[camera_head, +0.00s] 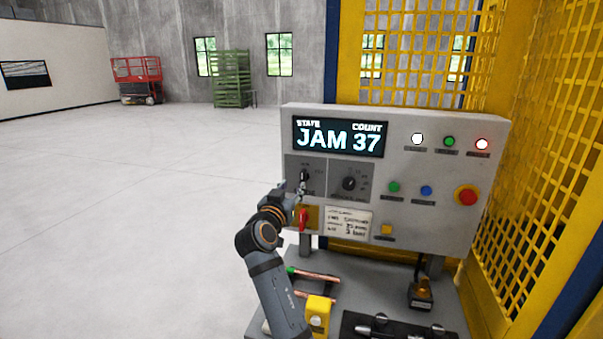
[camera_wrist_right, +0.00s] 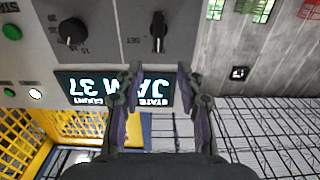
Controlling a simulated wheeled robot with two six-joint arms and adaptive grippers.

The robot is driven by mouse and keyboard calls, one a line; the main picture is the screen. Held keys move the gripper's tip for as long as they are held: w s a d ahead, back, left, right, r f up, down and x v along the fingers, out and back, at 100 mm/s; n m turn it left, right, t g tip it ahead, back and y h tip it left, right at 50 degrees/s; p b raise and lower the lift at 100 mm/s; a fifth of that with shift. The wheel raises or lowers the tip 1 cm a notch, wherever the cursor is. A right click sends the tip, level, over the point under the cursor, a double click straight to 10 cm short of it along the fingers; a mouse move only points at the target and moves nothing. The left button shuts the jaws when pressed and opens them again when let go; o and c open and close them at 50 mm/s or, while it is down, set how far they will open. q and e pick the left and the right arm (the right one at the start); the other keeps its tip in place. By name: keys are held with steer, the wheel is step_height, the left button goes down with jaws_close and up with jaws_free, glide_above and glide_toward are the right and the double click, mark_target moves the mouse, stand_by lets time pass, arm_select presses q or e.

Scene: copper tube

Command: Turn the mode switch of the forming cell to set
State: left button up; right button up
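The mode switch (camera_head: 305,175) is a small black knob at the left of the grey control panel (camera_head: 440,205), partly covered by my right gripper. In the right wrist view, which is upside down, the mode switch (camera_wrist_right: 158,32) shows its handle standing vertical, with a SET label beside it. My right gripper (camera_head: 301,188) is close to the panel at the switch. In the wrist view its two fingers (camera_wrist_right: 163,75) are spread apart with nothing between them, and the switch lies beyond the tips. My left gripper is not in view.
The display (camera_head: 338,137) reads JAM and 37. A second dial (camera_head: 349,183) sits right of the switch. A red emergency button (camera_head: 466,195) is at the panel's right. A red handle (camera_head: 304,218) hangs below my gripper. Copper tubes (camera_head: 315,276) lie on the bench.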

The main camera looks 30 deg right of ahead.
mark_target(302, 177)
steer(key=p+x, duration=0.2)
steer(key=x, duration=0.3)
steer(key=shift+s+r, duration=0.15)
steer(key=x, duration=0.2)
steer(key=f+p+x, duration=0.1)
steer(key=x, duration=0.1)
steer(key=shift+d+p, duration=0.3)
steer(key=shift+w, duration=0.25)
steer(key=shift+c, duration=0.8)
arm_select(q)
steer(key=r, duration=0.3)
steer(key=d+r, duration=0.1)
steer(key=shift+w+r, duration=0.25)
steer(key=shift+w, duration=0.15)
arm_select(e)
steer(key=shift+d, duration=0.1)
jaws_close()
